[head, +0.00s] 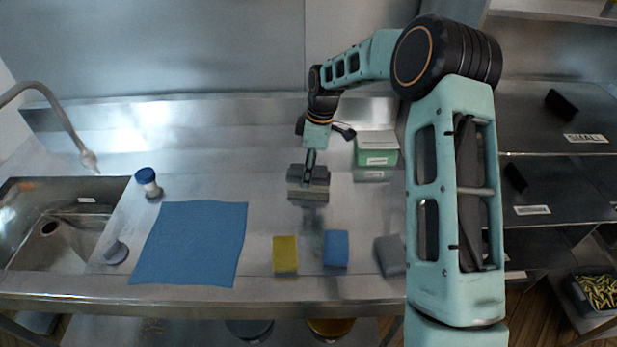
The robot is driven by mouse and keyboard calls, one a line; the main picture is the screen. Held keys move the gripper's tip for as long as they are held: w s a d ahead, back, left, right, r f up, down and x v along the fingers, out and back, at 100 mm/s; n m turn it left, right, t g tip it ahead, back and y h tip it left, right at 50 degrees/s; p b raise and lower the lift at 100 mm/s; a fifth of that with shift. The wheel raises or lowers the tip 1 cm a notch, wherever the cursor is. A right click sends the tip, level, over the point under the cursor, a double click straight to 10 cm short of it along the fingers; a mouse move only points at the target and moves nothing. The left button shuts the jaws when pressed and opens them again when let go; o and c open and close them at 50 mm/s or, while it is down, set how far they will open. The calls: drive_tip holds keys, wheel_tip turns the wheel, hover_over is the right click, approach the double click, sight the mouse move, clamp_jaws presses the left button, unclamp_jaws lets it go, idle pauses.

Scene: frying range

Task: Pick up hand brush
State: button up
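The likely hand brush (308,182), a grey-brown block with a lighter lower band, is at the middle of the steel counter in the head view. My gripper (311,157) points down from above, its narrow dark fingertips at the block's upper edge. The fingers look close together. At this size I cannot tell whether they touch the block, hold part of it, or are slightly apart. The part of the block behind the fingertips is hidden.
A green-and-white box (376,148) stands right of my gripper. Yellow (285,254), blue (336,248) and grey (390,255) pads lie near the front edge. A blue cloth (190,243), a blue-capped container (147,181) and a sink (55,228) are to the left.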

drive_tip(key=shift+c, duration=0.6)
drive_tip(key=c, duration=1.2)
drive_tip(key=shift+r, duration=0.1)
drive_tip(key=shift+w+r, duration=0.1)
drive_tip(key=shift+r, duration=0.35)
drive_tip(key=s+a+r+b, duration=0.3)
drive_tip(key=s+a+r, duration=0.4)
drive_tip(key=s+r, duration=0.5)
drive_tip(key=shift+s, duration=0.2)
